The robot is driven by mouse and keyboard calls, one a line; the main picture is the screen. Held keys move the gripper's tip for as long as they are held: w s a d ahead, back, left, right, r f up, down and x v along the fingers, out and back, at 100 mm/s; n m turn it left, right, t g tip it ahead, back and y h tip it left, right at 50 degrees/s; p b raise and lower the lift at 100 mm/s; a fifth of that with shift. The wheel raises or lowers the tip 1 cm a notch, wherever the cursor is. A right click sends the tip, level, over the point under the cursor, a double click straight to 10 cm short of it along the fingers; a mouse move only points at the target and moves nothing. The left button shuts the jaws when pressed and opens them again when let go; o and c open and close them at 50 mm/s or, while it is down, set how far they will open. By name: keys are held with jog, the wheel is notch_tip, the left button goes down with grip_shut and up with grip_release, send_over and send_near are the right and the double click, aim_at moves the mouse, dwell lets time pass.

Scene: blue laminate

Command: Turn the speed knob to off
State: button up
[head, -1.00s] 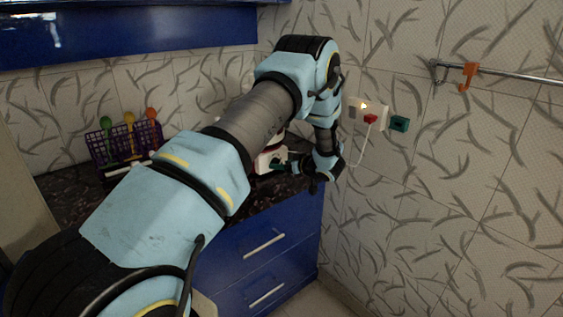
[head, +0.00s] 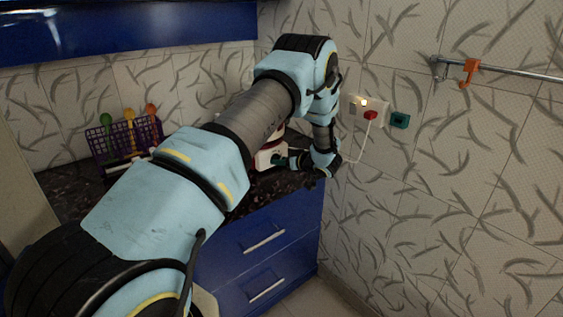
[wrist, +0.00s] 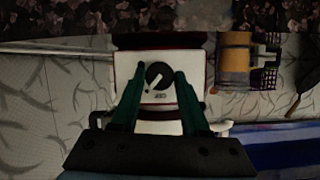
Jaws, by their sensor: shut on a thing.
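The speed knob (wrist: 159,75) is a round black dial with a light pointer mark, on the white front of a white and dark red appliance (wrist: 160,113). In the wrist view the knob sits between the tips of my gripper (wrist: 157,80), whose two green fingers are shut on it. The pointer slants toward the lower left of that picture. In the head view the appliance (head: 268,155) stands on the dark counter, partly hidden behind my arm, and my gripper (head: 282,161) reaches its front from the right. The knob itself is hidden there.
A purple basket (head: 112,142) with colourful utensils stands at the back left of the counter (head: 72,189). A wall socket (head: 358,106) with a red plug and white cord is close to the right of my wrist. Blue drawers (head: 262,240) are below.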

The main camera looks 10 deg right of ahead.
grip_shut()
jog(key=n+h+b, duration=0.1)
jog(key=b, duration=0.3)
jog(key=n+t+h+b, duration=0.1)
jog(key=n+b, duration=0.1)
jog(key=b, duration=0.3)
jog(key=n+t+h+b, duration=0.1)
jog(key=n+b, duration=0.1)
jog(key=b, duration=0.3)
jog(key=shift+s+a+f, duration=0.1)
jog(key=shift+a+f, duration=0.15)
jog(key=shift+r+n+b, duration=0.1)
jog(key=shift+n+b, duration=0.2)
jog(key=shift+b, duration=0.05)
jog(key=o, duration=1.1)
grip_release()
jog(key=shift+c, duration=0.2)
